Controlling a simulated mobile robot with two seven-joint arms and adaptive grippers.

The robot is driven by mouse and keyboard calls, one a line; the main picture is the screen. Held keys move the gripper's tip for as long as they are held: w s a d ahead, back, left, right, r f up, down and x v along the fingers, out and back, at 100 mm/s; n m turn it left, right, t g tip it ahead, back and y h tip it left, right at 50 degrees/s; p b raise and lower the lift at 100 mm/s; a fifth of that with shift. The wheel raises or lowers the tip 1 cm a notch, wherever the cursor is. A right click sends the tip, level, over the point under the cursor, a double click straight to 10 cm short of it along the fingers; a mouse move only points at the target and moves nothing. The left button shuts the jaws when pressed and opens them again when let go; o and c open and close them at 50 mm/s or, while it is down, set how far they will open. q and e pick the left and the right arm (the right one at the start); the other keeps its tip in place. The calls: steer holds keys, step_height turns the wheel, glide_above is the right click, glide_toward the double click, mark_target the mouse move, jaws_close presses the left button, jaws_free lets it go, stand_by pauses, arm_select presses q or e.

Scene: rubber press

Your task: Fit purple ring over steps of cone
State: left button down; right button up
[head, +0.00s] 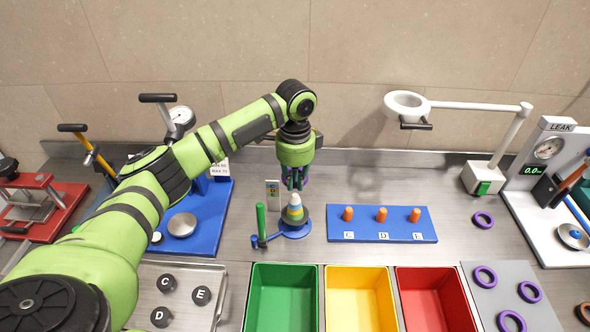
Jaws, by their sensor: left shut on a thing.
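The stepped cone (295,213), banded in several colours with a pale top, stands upright on a round blue base (298,233) in the head view. My left gripper (294,183) points down just above and slightly behind the cone's top. It is shut on a purple ring (305,175), of which only a small part shows between and beside the fingers. The ring looks apart from the cone, but the exact gap is hard to tell. My right gripper is not in view.
A green post (261,222) stands close left of the cone. A blue board with orange pegs (381,226) lies to the right. Green, yellow and red bins (361,268) are in front. Several purple rings lie on a grey mat (505,278), and another ring (483,220) lies on the bench.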

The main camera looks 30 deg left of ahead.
arm_select(q)
steer(key=shift+f, duration=2.4)
steer(key=shift+f, duration=0.7)
steer(key=shift+f, duration=0.25)
steer(key=shift+f, duration=0.3)
steer(key=c, duration=1.2)
jaws_free()
steer(key=shift+s, duration=0.1)
